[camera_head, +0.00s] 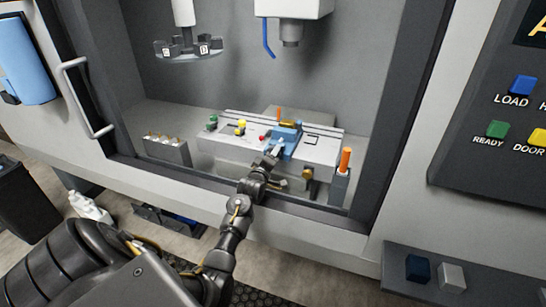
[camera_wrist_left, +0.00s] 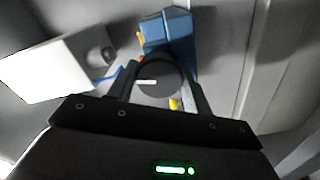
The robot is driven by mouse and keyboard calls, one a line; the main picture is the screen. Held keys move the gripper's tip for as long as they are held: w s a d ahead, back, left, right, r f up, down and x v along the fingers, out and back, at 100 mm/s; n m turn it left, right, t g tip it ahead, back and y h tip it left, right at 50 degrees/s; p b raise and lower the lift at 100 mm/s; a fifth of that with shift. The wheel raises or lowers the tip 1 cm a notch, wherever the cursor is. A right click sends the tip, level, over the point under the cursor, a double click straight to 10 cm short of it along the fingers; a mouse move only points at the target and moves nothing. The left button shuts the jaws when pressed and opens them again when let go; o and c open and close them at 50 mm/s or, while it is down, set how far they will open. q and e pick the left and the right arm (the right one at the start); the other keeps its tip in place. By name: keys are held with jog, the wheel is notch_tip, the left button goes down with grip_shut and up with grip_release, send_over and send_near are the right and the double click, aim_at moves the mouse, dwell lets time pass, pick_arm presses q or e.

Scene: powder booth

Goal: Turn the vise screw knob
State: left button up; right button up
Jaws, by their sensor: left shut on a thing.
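The blue vise (camera_head: 289,139) sits on the machine's light table inside the booth. It also shows in the left wrist view (camera_wrist_left: 169,29). The vise screw knob (camera_wrist_left: 155,80) is a dark round disc with a pale bar mark, between my left fingers in the wrist view. My left gripper (camera_head: 273,155) reaches in from the front of the booth to the near side of the vise. In the wrist view its two fingers (camera_wrist_left: 165,92) are closed on the knob's sides. The knob is hard to make out in the head view. My right gripper is not in view.
The table (camera_head: 222,143) carries small green, yellow and red pieces left of the vise. An orange-handled tool (camera_head: 345,160) stands at the right. A spindle head (camera_head: 292,30) with a blue nozzle hangs above. The booth's front sill and side frames bound the opening.

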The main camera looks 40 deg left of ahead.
pick_arm(q)
jog(key=o, duration=1)
jog(key=shift+b+v, duration=1.2)
jog(key=shift+v, duration=4.2)
